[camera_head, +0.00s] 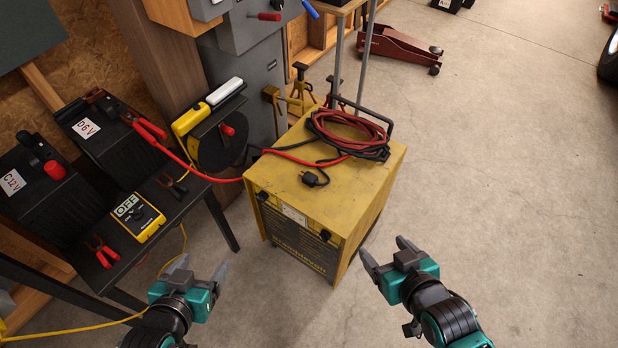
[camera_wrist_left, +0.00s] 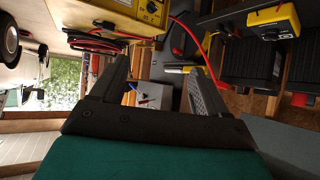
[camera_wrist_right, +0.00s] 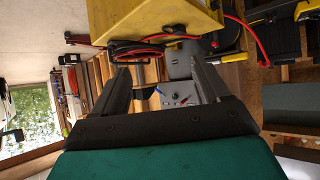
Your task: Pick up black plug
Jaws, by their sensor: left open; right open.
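The left wrist view shows the box's yellow edge (camera_wrist_left: 125,8) at the top.
A black bench (camera_head: 190,205) at the left holds black battery boxes (camera_head: 35,195), a yellow meter (camera_head: 137,217) and red-handled clamps (camera_head: 102,250). A red cable (camera_head: 225,181) runs from the bench to the box. A red floor jack (camera_head: 400,50) stands behind.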

